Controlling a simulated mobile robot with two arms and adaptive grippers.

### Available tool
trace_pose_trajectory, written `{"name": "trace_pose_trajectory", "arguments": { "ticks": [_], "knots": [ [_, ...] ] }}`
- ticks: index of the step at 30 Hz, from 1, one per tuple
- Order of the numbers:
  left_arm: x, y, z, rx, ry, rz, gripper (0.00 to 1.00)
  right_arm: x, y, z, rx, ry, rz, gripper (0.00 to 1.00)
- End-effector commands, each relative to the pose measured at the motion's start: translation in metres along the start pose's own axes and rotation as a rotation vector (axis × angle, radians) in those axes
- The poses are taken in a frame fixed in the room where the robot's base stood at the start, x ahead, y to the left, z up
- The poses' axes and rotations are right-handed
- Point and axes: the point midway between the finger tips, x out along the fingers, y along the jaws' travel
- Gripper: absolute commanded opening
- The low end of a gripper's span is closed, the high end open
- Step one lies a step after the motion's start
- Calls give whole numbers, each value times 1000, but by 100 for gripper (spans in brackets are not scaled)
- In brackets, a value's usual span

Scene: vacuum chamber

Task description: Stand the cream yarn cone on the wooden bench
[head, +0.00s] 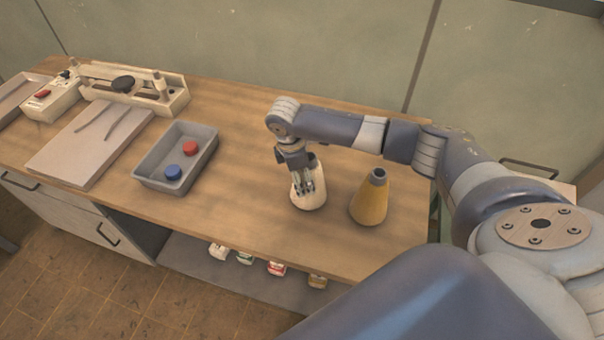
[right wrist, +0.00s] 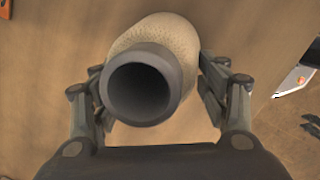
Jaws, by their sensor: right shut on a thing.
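The cream yarn cone (head: 314,196) is upright at the wooden bench top (head: 245,219), near its front right part. My right gripper (head: 305,186) comes down on it from above and is shut on it. In the right wrist view the cone (right wrist: 165,40) sits between the two fingers of the gripper (right wrist: 158,100), its dark grey hollow tube end facing the camera. I cannot tell whether the cone's base touches the bench or hangs just above it. My left gripper is not in view.
A yellow yarn cone (head: 370,201) stands just right of the cream one. A grey tray (head: 150,182) with a red and a blue round piece is to the left. Further left are a flat board (head: 75,160) and a wooden device (head: 170,103). Several small items sit on the lower shelf.

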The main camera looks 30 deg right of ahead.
Motion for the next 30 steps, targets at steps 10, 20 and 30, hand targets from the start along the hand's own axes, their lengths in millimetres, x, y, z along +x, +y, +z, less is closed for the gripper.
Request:
{"name": "trace_pose_trajectory", "arguments": {
  "ticks": [10,20,30],
  "knots": [
    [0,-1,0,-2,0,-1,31,1,0,0,0,0,-1,88],
    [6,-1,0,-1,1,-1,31,-14,1,-1,0,3,3,88],
    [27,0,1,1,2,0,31,-85,1,-1,0,3,4,88]
  ]
}}
